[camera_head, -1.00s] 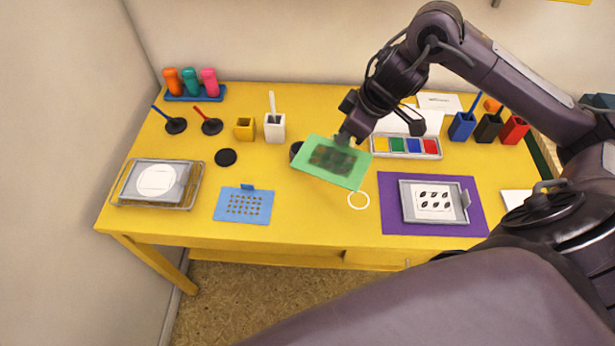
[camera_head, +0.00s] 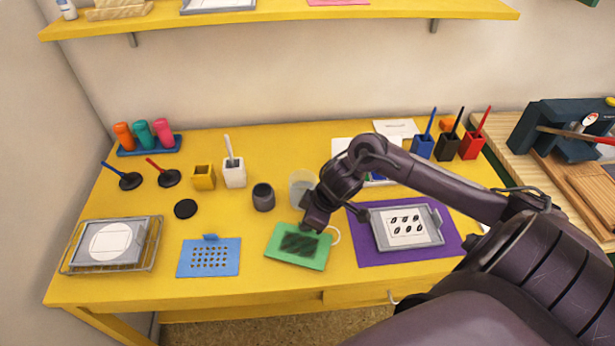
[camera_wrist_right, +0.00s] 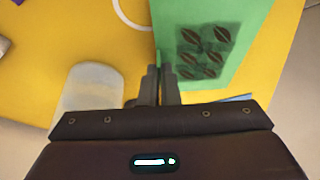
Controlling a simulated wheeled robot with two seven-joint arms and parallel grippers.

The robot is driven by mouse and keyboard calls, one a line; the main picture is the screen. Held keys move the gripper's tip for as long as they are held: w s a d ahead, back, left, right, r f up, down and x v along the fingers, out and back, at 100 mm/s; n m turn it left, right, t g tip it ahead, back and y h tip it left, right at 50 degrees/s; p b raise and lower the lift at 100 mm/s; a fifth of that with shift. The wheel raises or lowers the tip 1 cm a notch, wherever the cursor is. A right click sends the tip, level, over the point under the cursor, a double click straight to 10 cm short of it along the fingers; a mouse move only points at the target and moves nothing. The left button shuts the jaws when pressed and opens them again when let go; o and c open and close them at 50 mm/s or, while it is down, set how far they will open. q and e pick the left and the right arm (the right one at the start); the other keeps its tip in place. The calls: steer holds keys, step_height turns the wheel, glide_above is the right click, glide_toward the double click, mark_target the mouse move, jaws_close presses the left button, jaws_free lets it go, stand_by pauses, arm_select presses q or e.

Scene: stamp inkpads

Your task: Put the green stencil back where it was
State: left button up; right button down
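The green stencil (camera_head: 298,246) is flat at the front middle of the table, between the blue stencil (camera_head: 208,258) and the purple mat (camera_head: 376,256). It has a dark inked patch with leaf-shaped cut-outs, which also show in the right wrist view (camera_wrist_right: 205,50). I cannot tell whether it touches the table or is just above it. My right gripper (camera_head: 307,226) is at its back edge; in the wrist view its fingers (camera_wrist_right: 160,84) are close together at the stencil's edge, apparently pinching it. My left gripper is not in view.
A white ring (camera_head: 334,236) lies beside the stencil. A clear cup (camera_head: 301,187) and a dark cup (camera_head: 263,198) stand behind it. A grey tray with a leaf-printed card (camera_head: 406,228) lies on the purple mat. A wire rack (camera_head: 70,262) is at the left.

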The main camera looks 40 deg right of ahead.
steer(key=shift+f, duration=0.25)
steer(key=shift+f, duration=0.1)
steer(key=c, duration=1.7)
jaws_free()
steer(key=p+v, duration=0.1)
steer(key=v, duration=1.1)
